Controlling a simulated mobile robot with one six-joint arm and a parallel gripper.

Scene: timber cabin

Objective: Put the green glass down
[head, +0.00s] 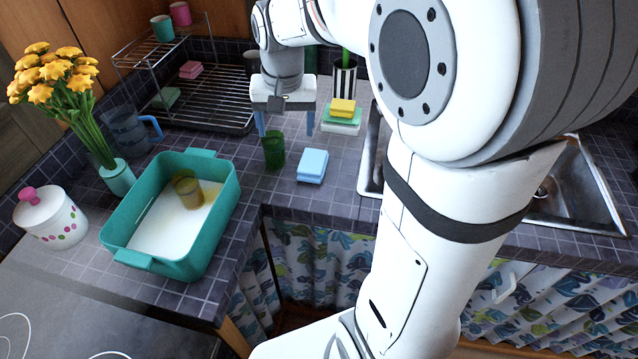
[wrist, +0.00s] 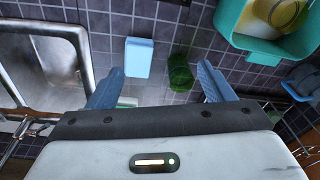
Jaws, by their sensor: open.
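The green glass (head: 273,152) stands upright on the dark tiled counter, between the teal basin and the blue sponges. It also shows in the wrist view (wrist: 180,74), between and beyond my fingertips, closer to the right-hand finger. My gripper (head: 288,124) is open above the counter, with its two blue fingers pointing down. In the head view the left finger is just above the glass. In the wrist view my gripper (wrist: 160,80) has nothing held between its fingers, and the glass looks free of both.
Blue sponges (head: 312,165) lie right of the glass. A teal basin (head: 222,205) holding a yellow glass (head: 188,190) stands left. A wire dish rack (head: 205,105) is behind. A yellow and green sponge stack (head: 341,118) sits near the metal sink (head: 573,190). A blue-grey jug (head: 125,130) stands back left.

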